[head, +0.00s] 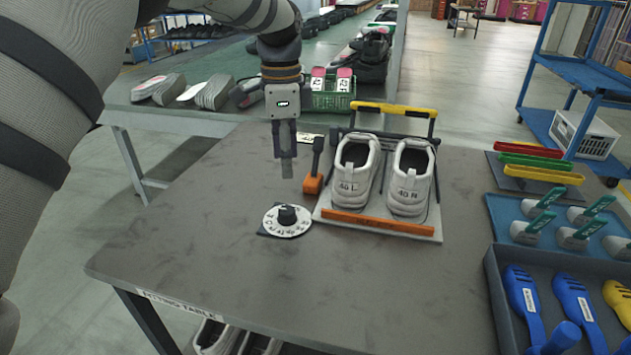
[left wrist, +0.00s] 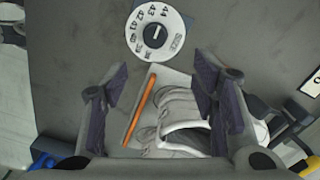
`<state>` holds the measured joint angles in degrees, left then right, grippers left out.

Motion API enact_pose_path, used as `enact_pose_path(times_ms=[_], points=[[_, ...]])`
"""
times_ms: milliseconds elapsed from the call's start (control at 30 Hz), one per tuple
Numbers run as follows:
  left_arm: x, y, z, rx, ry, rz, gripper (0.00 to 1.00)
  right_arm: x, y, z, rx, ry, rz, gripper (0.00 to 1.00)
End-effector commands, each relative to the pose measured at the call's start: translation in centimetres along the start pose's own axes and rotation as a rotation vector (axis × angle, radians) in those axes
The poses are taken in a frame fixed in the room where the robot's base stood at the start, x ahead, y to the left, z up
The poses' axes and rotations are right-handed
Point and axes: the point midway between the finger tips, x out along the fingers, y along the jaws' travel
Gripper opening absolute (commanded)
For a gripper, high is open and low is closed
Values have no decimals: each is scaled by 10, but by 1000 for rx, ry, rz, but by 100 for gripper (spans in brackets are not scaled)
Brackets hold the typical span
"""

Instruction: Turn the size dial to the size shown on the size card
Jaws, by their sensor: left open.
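The size dial is a white disc (head: 271,222) with dark numbers and a black knob (head: 287,214), on the grey table left of the shoes. In the left wrist view the disc (left wrist: 133,36) and knob (left wrist: 155,36) show at the top, beyond my fingers.
A pair of white shoes (head: 409,178) stands on a stand with an orange front bar (head: 377,222), right of the dial. An orange-based upright (head: 313,183) stands between gripper and shoes. Trays of tools (head: 498,290) fill the right side. The table left of the dial is clear.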

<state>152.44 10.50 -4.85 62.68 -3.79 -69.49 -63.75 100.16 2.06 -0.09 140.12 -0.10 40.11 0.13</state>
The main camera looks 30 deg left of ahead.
Motion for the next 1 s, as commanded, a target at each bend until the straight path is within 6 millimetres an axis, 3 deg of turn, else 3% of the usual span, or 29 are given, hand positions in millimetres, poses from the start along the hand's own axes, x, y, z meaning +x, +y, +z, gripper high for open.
enact_pose_path(times_ms=[167,400,600,933,967,1000], points=[[17,1,0,-1,-2,3,53,0,0,3,0,-7,0,31],[80,1,1,-1,-3,4,53,2,0,3,0,-11,0,31],[113,1,0,-1,-1,2,53,4,0,4,0,-14,1,31],[121,0,0,-1,0,-1,53,4,0,3,0,-14,1,31],[121,0,0,-1,1,-1,51,4,0,3,0,-14,1,31],[121,0,0,-1,1,-1,42,4,0,3,0,-14,1,31]])
